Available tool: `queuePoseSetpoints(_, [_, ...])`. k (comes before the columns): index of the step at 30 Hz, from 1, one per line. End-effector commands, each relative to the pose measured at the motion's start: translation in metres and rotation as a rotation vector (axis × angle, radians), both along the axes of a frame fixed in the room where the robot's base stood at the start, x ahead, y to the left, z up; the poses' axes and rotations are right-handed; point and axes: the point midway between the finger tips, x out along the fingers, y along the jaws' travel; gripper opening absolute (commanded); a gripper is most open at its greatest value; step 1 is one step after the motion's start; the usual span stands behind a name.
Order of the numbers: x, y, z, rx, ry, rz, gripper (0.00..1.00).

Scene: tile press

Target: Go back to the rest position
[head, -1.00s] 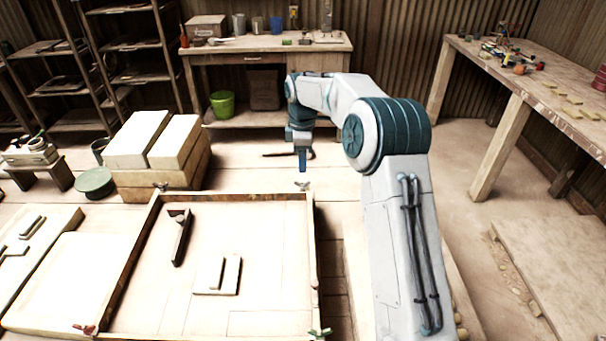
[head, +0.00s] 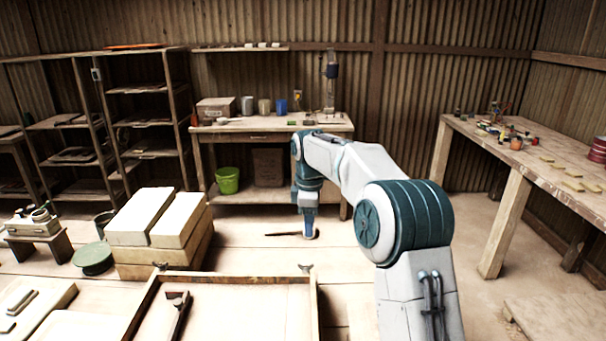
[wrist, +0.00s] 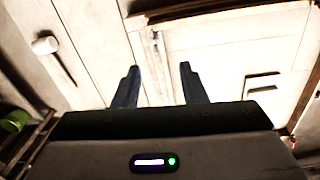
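My gripper (head: 308,225) hangs pointing down at the end of my arm, beyond the far edge of the wooden tray (head: 240,279). In the wrist view my gripper (wrist: 157,85) shows two dark fingers spread apart with nothing between them. It is open and empty, and the surface below it is pale. In the head view the fingertips are too small to make out clearly.
The wooden tray holds a dark tool (head: 181,314). Two pale blocks (head: 160,221) on a wooden base stand left of my gripper. A green bucket (head: 227,180) sits under the back bench (head: 270,128). A long table (head: 540,165) stands at right.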

Motion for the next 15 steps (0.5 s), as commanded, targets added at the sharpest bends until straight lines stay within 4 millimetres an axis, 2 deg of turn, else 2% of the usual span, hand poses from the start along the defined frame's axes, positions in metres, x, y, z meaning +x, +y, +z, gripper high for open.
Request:
queuePoseSetpoints(1, [-0.013, -0.006, 0.012, -0.005, -0.015, -0.049, 0.38])
queuePoseSetpoints(6, [-0.059, -0.027, 0.034, -0.01, -0.056, -0.251, 0.38])
queuePoseSetpoints(15, [-0.152, -0.068, 0.052, 0.018, -0.128, -0.633, 0.38])
